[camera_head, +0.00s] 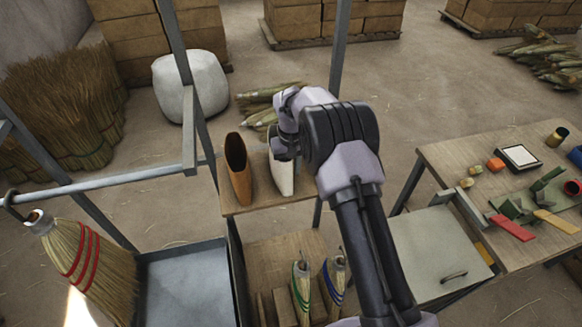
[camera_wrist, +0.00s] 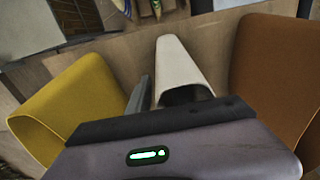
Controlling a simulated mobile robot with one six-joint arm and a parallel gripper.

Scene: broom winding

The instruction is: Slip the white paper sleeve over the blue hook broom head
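The white paper sleeve (camera_head: 281,174) stands on a small wooden shelf (camera_head: 262,203), partly behind my arm in the head view. In the wrist view the white sleeve (camera_wrist: 178,62) is in the middle, its dark open mouth toward my gripper. One dark finger of my gripper (camera_wrist: 139,95) lies just left of it; the other finger does not show, and contact cannot be told. The blue-banded broom head (camera_head: 334,283) stands bristles down in the wooden rack below, beside a green-banded broom head (camera_head: 300,288).
A brown sleeve (camera_head: 238,170) stands beside the white one; a yellow sleeve (camera_wrist: 75,105) is on its other side. Metal posts (camera_head: 187,90) rise near my arm. A cluttered workbench (camera_head: 470,160) is at right.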

